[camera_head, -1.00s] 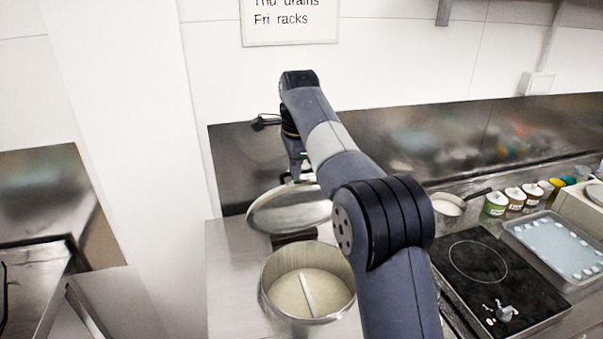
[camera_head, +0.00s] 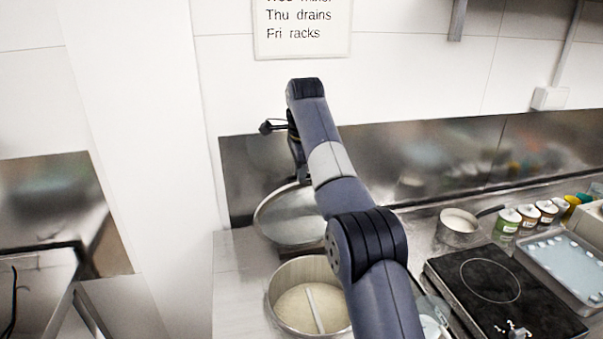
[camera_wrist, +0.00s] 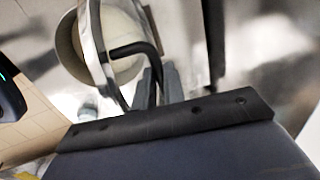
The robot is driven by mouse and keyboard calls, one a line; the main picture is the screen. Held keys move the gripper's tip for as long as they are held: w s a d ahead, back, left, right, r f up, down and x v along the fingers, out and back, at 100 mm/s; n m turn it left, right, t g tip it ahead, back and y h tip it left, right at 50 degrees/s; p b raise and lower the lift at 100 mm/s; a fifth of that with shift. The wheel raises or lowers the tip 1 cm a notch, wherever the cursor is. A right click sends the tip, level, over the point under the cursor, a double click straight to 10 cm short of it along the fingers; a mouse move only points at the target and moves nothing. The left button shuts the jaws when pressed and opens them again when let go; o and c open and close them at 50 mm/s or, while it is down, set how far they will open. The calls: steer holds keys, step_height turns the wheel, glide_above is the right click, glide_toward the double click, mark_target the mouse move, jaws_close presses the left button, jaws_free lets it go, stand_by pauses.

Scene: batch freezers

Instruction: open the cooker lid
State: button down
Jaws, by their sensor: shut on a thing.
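The cooker (camera_head: 275,305) is a round metal pot in the head view, its top uncovered, with pale contents and a white stick-like thing inside. Its shiny round lid (camera_head: 283,222) is raised and tilted at the pot's back side. My arm covers the lid's right part and hides my gripper in the head view. In the wrist view my gripper (camera_wrist: 158,84) is shut on the lid's black handle (camera_wrist: 135,48). The lid (camera_wrist: 92,45) shows there nearly edge-on, with the round pot (camera_wrist: 68,48) beyond it.
A black hob (camera_head: 480,283) stands right of the pot. A small saucepan (camera_head: 459,228), several jars (camera_head: 507,222) and a tray (camera_head: 570,258) are further right. A metal backsplash (camera_head: 430,165) and wall are close behind the lid. Bare counter (camera_head: 235,290) lies left of the pot.

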steer(key=shift+f, duration=0.55)
steer(key=c, duration=1.9)
jaws_free()
steer(key=shift+o, duration=0.8)
steer(key=shift+w+f, duration=0.1)
steer(key=shift+w, duration=0.2)
steer(key=shift+o, duration=1.3)
steer(key=shift+r, duration=0.25)
steer(key=shift+s+r, duration=0.1)
steer(key=shift+s, duration=0.15)
